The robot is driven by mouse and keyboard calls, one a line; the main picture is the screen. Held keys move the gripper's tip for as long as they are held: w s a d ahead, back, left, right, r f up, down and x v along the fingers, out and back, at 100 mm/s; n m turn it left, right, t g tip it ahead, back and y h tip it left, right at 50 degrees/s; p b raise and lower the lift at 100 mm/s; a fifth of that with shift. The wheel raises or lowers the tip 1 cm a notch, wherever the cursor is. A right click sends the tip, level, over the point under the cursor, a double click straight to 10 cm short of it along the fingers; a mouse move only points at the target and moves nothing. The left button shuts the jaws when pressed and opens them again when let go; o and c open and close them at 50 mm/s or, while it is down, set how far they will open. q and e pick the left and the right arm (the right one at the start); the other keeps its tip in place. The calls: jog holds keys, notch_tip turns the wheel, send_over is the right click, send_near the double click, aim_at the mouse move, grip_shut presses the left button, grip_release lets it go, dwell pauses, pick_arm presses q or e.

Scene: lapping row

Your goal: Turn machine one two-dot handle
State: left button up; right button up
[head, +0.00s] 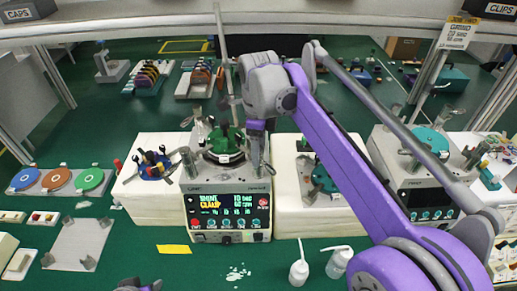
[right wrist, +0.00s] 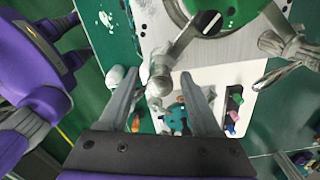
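Machine one (head: 229,202) is the box with the lit display in the middle of the head view. A green disc with black grips (head: 224,143) sits on its top, with metal posts around it. My right gripper (head: 260,158) hangs at the machine's right rear side. In the right wrist view its two fingers (right wrist: 162,105) are spread. A metal handle with a round knob (right wrist: 158,82) reaches between the fingertips, apparently with space on both sides. I cannot make out any dots marking the handle. A piece of my left gripper (head: 138,286) shows at the bottom edge, mostly cut off.
A white block with a teal fixture (head: 323,180) stands right of the machine, and one with a blue fixture (head: 152,165) left. A second machine (head: 420,195) stands farther right. Two white bottles (head: 299,270) and a yellow label (head: 174,249) are in front.

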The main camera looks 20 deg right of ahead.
pick_arm(q)
jog(key=shift+w+r+p, duration=0.3)
jog(key=shift+r+p, duration=0.05)
jog(key=shift+r, duration=0.15)
jog(key=shift+w+r+p, duration=0.25)
jog(key=shift+r+p, duration=0.05)
jog(key=shift+r, duration=0.15)
pick_arm(e)
notch_tip(320, 180, up, 11)
pick_arm(q)
jog(key=shift+s, duration=0.1)
pick_arm(e)
jog(key=shift+f, duration=0.15)
